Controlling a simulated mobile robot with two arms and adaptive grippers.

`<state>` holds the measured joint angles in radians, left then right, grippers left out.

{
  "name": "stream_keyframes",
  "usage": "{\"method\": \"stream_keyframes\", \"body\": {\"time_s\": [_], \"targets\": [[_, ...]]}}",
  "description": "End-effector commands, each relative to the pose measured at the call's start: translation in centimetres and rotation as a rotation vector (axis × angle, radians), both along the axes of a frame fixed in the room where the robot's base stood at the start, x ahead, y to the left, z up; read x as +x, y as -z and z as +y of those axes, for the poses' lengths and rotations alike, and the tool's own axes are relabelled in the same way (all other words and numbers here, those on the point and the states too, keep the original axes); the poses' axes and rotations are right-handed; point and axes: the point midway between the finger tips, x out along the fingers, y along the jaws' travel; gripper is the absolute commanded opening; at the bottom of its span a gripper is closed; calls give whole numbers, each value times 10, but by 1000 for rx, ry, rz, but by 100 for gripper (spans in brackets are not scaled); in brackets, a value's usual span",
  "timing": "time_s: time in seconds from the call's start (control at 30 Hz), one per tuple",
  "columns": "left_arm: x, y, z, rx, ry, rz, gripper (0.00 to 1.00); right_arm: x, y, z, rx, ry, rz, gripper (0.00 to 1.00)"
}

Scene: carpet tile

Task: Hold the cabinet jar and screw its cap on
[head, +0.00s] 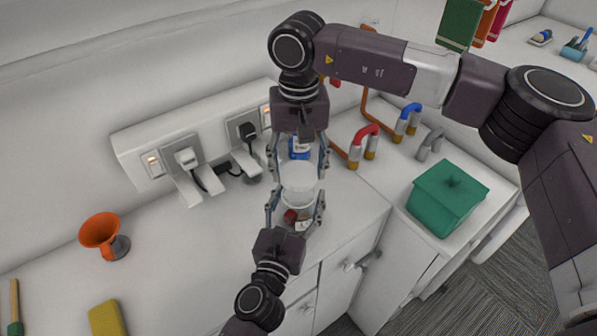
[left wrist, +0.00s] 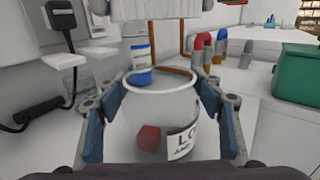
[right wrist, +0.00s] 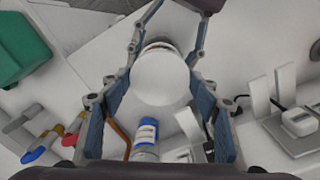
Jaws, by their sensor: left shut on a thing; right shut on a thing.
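The clear jar (head: 299,211) stands upright in the head view, with a red cube and a white label. In the left wrist view its open white rim (left wrist: 160,76) faces up. My left gripper (head: 296,208) is shut around the jar's sides, with fingers on both sides in the left wrist view. The white cap (head: 299,183) is held above the jar by my right gripper (head: 298,172), shut on it from above. The cap fills the middle of the right wrist view (right wrist: 162,76). In the left wrist view a gap shows between cap and rim.
A blue-and-white bottle (head: 299,148) stands close behind the cap. Red- and blue-topped pipes (head: 365,143) and a green box (head: 446,197) are at right. A socket strip (head: 150,150) with plugs is on the wall. An orange horn (head: 101,232) and yellow block (head: 107,318) lie at left.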

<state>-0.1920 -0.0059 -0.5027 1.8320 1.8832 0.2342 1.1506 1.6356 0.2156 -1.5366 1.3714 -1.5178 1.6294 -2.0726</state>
Motion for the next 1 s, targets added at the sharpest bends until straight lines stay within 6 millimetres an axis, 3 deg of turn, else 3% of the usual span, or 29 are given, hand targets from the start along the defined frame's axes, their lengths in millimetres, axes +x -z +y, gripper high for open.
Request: {"method": "stream_keyframes", "body": {"time_s": [0.13,0.63,1.0], "targets": [[0,0,0,0,0,0,17,0,17,0,0,0,0,49],[0,0,0,0,0,0,17,0,18,0,0,0,-1,49],[0,0,0,0,0,0,17,0,35,0,-1,-3,0,49]]}}
